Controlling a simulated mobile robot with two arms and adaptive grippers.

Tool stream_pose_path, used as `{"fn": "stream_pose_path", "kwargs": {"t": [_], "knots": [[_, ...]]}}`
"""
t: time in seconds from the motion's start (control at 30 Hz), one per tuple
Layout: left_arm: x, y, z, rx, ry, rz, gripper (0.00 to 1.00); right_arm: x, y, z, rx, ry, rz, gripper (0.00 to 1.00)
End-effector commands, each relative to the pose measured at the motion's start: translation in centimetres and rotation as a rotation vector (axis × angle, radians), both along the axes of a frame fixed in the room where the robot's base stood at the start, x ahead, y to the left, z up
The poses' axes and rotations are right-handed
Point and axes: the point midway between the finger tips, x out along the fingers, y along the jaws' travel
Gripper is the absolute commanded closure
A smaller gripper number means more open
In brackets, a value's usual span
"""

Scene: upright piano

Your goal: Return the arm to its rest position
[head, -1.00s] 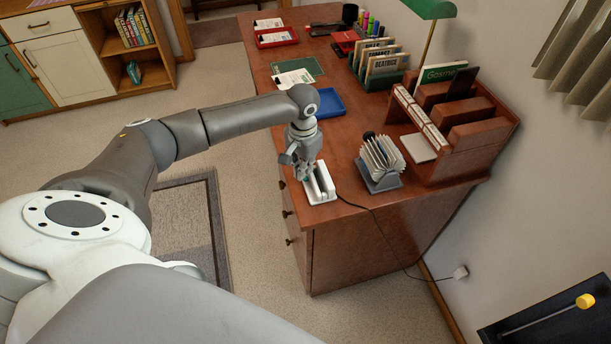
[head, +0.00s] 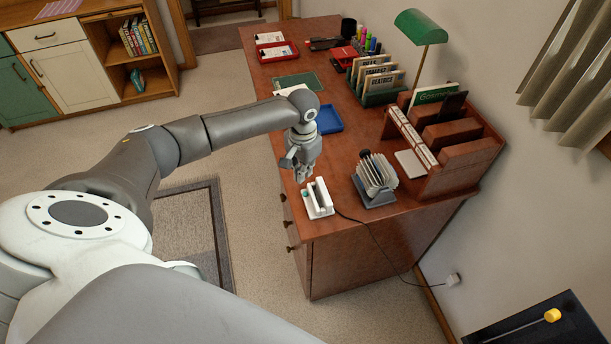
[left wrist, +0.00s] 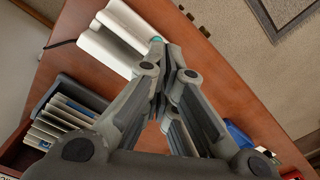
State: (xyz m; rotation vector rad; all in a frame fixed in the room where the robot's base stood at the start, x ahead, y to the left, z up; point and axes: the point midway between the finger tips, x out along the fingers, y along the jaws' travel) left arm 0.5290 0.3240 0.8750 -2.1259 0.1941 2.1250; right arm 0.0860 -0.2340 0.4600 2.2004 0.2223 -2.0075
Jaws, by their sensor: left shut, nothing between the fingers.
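My left arm reaches in from the left over the wooden desk (head: 335,270). My left gripper (head: 302,178) is above the desk's near left part, beside and slightly behind a white device with a slot and a cord (head: 318,199). In the left wrist view the gripper (left wrist: 168,55) has its fingers together with nothing between them. The white device (left wrist: 112,38) shows there just past the fingertips, apart from them as far as I can tell. My right gripper is not in view.
A card file (head: 375,180) stands right of the white device, with a wooden organizer (head: 460,150) behind it. A blue tray (head: 328,120) lies behind the gripper. A green lamp (head: 422,27) stands at the back right. Open floor (head: 225,90) lies left of the desk.

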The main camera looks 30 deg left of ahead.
Motion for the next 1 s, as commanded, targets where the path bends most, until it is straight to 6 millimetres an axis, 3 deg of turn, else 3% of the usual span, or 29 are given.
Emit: {"fn": "stream_pose_path", "kwargs": {"t": [0.2, 0.77, 0.87, 1.0], "knots": [[0.0, 0.0, 1.6, 0.0, 0.001, -0.001, 1.0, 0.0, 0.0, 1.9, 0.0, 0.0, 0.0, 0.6], [-0.1, -0.3, 1.4, -0.002, 0.001, -0.006, 1.0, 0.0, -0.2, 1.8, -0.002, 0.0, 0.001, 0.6], [-1.0, -2.0, 0.5, -0.014, 0.002, -0.046, 1.0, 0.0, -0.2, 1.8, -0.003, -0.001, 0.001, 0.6], [-4.0, -7.4, -1.8, -0.055, -0.014, -0.165, 1.0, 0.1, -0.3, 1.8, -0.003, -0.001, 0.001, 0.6]]}}
